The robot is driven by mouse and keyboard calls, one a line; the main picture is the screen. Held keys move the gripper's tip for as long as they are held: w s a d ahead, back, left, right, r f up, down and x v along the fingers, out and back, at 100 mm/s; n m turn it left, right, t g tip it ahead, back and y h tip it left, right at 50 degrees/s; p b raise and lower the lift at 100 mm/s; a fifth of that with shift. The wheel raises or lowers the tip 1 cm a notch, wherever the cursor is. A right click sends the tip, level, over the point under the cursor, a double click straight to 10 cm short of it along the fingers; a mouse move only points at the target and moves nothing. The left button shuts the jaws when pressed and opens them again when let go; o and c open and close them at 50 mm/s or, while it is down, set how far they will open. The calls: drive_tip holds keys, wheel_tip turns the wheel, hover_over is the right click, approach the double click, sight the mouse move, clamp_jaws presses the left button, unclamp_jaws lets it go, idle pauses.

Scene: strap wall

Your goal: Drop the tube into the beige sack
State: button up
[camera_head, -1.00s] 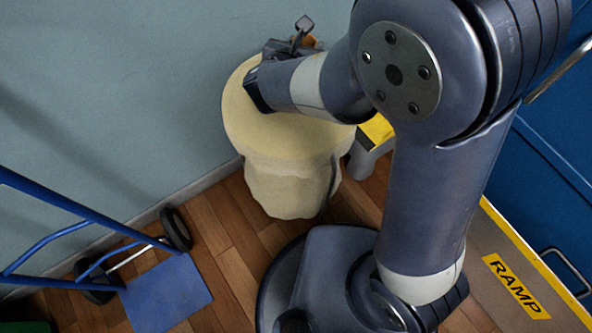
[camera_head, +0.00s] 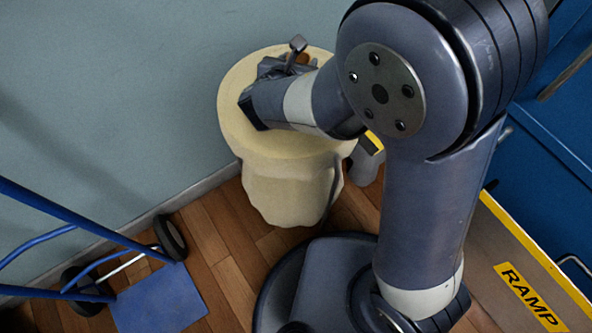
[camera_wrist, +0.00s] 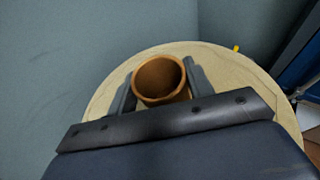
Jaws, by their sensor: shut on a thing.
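The beige sack (camera_head: 290,190) stands on the floor against the wall, with a wide round top. Its pale top also shows in the wrist view (camera_wrist: 105,95). The brown tube (camera_wrist: 159,78) is between the two fingers of my gripper (camera_wrist: 158,82), with its round open end facing the wrist camera. My gripper (camera_head: 290,62) is shut on the tube and is over the sack's top in the head view. There the tube (camera_head: 303,59) is mostly hidden by the gripper. The gap between the tube and the sack cannot be judged.
A blue hand truck (camera_head: 160,300) with black wheels stands at the lower left. A grey ramp board (camera_head: 500,255) with a yellow edge lies at the right, near blue cabinets (camera_head: 560,130). Wooden floor (camera_head: 225,250) shows between the hand truck and my base.

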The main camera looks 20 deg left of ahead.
drive_tip(key=o, duration=1)
drive_tip(key=shift+s+r, duration=0.1)
drive_tip(key=p+v, duration=0.2)
drive_tip(key=v, duration=0.8)
drive_tip(key=shift+s+r+p, duration=0.15)
drive_tip(key=shift+s+p, duration=0.1)
drive_tip(key=shift+p, duration=0.05)
drive_tip(key=b+x, duration=0.2)
drive_tip(key=x, duration=0.8)
drive_tip(key=shift+f+b, duration=0.2)
drive_tip(key=shift+b, duration=0.1)
drive_tip(key=r+p, duration=0.2)
drive_tip(key=r, duration=0.1)
drive_tip(key=shift+w+p, duration=0.3)
drive_tip(key=shift+w, duration=0.05)
drive_tip(key=shift+r+p, duration=0.6)
drive_tip(key=shift+r, duration=0.15)
drive_tip(key=shift+f, duration=0.1)
